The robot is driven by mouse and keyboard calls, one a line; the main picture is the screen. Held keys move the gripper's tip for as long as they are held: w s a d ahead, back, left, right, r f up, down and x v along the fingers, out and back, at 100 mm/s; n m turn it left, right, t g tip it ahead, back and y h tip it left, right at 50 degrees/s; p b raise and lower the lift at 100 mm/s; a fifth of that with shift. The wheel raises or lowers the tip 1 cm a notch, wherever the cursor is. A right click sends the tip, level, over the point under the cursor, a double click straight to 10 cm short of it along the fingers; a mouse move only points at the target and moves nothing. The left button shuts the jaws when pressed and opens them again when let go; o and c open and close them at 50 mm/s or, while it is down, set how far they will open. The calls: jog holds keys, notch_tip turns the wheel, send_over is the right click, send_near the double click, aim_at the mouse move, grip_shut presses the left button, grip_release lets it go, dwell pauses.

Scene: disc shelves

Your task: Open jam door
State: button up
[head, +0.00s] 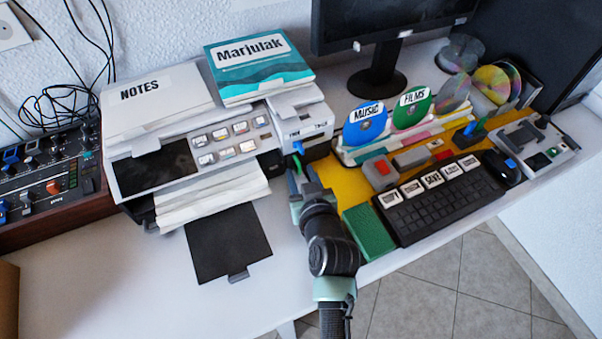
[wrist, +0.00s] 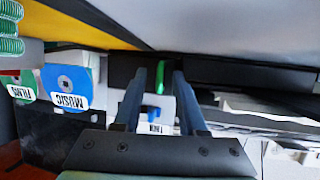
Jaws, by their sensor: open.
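The printer (head: 222,130) stands at the back left of the desk with a black tray pulled out at its front. My gripper (head: 299,162) is beside the printer's right side, low near the desk. In the wrist view my gripper (wrist: 164,75) is open, its two blue-grey fingers pointing at a dark panel (wrist: 200,72). A narrow green strip (wrist: 160,78) shows between the fingertips; I cannot tell if they touch it. Behind the fingers is a pale label (wrist: 155,128), seen upside down. No marking reading "jam" is legible, and the door's outline is unclear.
A green block (head: 369,232) and a black keyboard (head: 440,200) lie right of my arm. A rack with a blue music disc (head: 365,126) and a green films disc (head: 411,107) stands behind. A teal book (head: 258,72) lies on the printer.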

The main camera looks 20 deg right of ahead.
jog(key=shift+w+f, duration=0.1)
jog(key=shift+w, duration=0.15)
grip_shut()
jog(key=shift+d, duration=0.1)
dwell(1.2)
